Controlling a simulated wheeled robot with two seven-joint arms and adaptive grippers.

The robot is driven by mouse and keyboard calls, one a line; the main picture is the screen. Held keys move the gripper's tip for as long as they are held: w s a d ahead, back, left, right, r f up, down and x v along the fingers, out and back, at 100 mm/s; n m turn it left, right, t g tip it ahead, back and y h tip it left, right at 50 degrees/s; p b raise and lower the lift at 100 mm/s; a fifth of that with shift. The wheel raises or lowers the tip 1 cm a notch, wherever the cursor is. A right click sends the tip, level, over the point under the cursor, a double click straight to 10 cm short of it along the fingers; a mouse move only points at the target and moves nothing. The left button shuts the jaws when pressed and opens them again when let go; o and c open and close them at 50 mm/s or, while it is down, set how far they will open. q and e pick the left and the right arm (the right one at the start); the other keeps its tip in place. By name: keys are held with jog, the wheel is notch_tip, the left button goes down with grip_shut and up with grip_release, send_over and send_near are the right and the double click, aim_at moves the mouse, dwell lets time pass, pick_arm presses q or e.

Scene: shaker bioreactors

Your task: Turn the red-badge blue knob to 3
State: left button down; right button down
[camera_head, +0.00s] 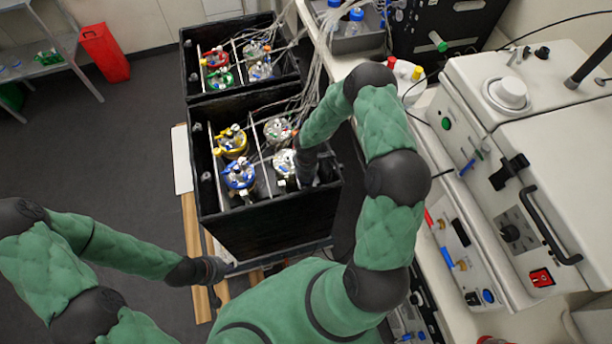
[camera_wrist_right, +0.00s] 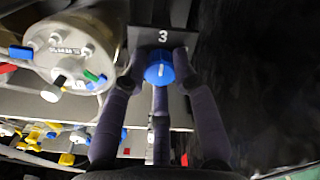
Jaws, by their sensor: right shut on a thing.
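In the right wrist view a blue knob (camera_wrist_right: 158,71) with a small white mark sits just below a dark plate (camera_wrist_right: 143,37) bearing a white "3". My right gripper (camera_wrist_right: 160,76) is closed around this knob, its dark fingers on both sides and one below. A red badge on the knob cannot be made out. In the head view my right gripper (camera_head: 309,167) reaches into the right side of the near black box, and the knob is hidden there. My left gripper (camera_head: 213,270) is low, left of the box's front; its fingers are too unclear to read.
The near black box (camera_head: 264,226) holds several lidded vessels with yellow, blue and white fittings. A far black box (camera_head: 189,72) holds more. Tubes run up from both. A white machine (camera_head: 555,115) stands on the right bench.

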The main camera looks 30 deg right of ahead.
dwell(0.4)
jog(key=c, duration=1)
grip_release()
notch_tip(320, 180, up, 12)
jog(key=shift+s, duration=0.15)
